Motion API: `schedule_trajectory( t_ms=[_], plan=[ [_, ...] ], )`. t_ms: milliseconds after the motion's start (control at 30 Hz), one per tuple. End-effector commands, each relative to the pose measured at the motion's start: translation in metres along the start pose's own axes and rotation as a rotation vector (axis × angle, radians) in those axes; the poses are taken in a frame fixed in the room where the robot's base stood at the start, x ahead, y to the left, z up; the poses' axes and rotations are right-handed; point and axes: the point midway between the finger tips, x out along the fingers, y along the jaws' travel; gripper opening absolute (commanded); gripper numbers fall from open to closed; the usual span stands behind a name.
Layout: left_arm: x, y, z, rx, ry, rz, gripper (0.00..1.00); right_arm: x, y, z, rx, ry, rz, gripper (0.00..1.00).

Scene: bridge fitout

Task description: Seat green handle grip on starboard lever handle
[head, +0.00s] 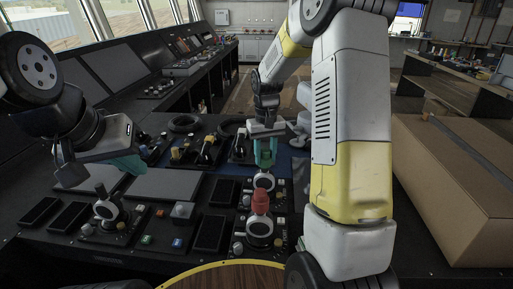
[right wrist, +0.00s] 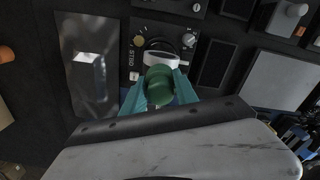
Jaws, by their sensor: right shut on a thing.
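My right gripper (head: 265,148) is shut on the green handle grip (right wrist: 159,86), its teal fingers on either side. In the head view the fingers mostly hide the grip. The grip is right over the white starboard lever handle (head: 263,181), which shows just beyond it in the right wrist view (right wrist: 160,60), with an STBD label beside it. I cannot tell whether the grip touches the handle or is around it.
A lever with a red grip (head: 260,203) stands just in front of the starboard lever. Another lever with a black grip (head: 104,198) stands at the left. Knobs and dark panels surround them. A cardboard box (head: 450,185) is at the right, beside my right arm.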

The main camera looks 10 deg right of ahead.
Motion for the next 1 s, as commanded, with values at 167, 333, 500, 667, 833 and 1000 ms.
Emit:
schedule_trajectory(
  t_ms=[167, 333, 500, 667, 833, 1000],
  plan=[
    [0.0, 0.0, 0.0, 0.0, 0.0, 0.0, 0.0, 0.0056, 0.0002, -0.0001, 0.0, 0.0, 0.0, 0.0],
    [0.0, 0.0, 0.0, 0.0, 0.0, 0.0, 0.0, 0.0056, 0.0002, -0.0002, 0.0, 0.001, 0.0, 0.0],
    [0.0, 0.0, 0.0, 0.0, 0.0, 0.0, 0.0, 0.0055, 0.0002, -0.0001, 0.0, 0.0, 0.0, 0.58],
    [0.0, 0.0, 0.0, 0.0, 0.0, 0.0, 0.0, 0.0055, 0.0001, -0.0001, 0.0, 0.0, 0.0, 0.6],
    [0.0, 0.0, 0.0, 0.0, 0.0, 0.0, 0.0, 0.0055, 0.0001, -0.0001, 0.0, 0.0, 0.0, 0.6],
    [0.0, 0.0, 0.0, 0.0, 0.0, 0.0, 0.0, 0.0055, 0.0, -0.0001, 0.0, 0.0, 0.0, 0.6]
  ],
)
